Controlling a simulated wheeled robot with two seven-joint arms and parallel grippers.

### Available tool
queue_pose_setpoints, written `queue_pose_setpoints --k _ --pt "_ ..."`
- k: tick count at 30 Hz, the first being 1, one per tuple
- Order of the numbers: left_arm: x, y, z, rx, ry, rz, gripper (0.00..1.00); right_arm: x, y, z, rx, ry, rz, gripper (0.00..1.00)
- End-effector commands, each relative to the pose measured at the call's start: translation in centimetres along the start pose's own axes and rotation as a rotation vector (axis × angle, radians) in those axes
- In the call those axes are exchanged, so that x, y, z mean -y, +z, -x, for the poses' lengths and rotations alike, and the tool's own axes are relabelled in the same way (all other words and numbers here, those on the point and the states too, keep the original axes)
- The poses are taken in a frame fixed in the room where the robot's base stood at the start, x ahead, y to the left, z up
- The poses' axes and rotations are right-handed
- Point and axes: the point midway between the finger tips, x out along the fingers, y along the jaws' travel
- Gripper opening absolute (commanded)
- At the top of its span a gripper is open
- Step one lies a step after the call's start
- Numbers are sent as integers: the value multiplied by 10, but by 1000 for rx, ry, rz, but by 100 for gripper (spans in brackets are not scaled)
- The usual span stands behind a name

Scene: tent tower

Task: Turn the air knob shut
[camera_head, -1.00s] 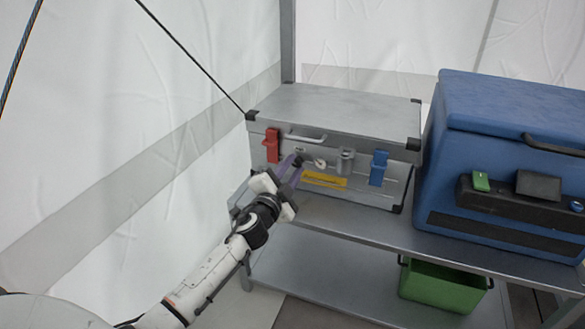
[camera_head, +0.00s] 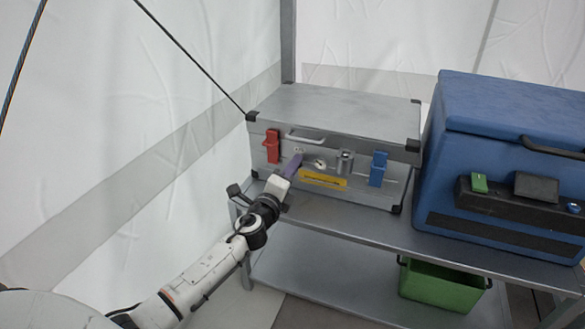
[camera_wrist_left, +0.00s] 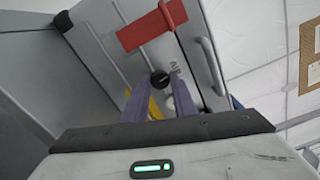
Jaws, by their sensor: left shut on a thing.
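The air knob (camera_wrist_left: 160,80) is a small round black knob on the front of a silver metal case (camera_head: 345,105). In the left wrist view it sits between the tips of my left gripper's purple fingers, beside the lettering "AIR". My left gripper (camera_head: 297,161) is at the case front in the head view, shut on the knob, and hides it there. The left gripper also shows in the left wrist view (camera_wrist_left: 160,88), with the fingers rolled relative to the case. My right gripper is not in view.
A red latch (camera_head: 272,146), a white dial (camera_head: 320,164), a grey fitting (camera_head: 345,161), a yellow label (camera_head: 323,180) and a blue latch (camera_head: 378,168) are on the case front. A blue cooler (camera_head: 510,110) stands right; a green bin (camera_head: 440,285) is below.

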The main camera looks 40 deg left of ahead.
Motion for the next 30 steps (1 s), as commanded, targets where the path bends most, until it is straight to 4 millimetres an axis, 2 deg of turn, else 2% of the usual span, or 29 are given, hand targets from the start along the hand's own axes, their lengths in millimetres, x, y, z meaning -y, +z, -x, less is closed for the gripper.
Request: queue_pose_setpoints --k 12,29,30 --pt "-1 0 1 -1 3 -194 2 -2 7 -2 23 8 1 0" --pt "-2 0 1 -1 3 -222 2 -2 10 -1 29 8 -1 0" --pt "-2 0 1 -1 3 -222 30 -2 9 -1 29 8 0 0"
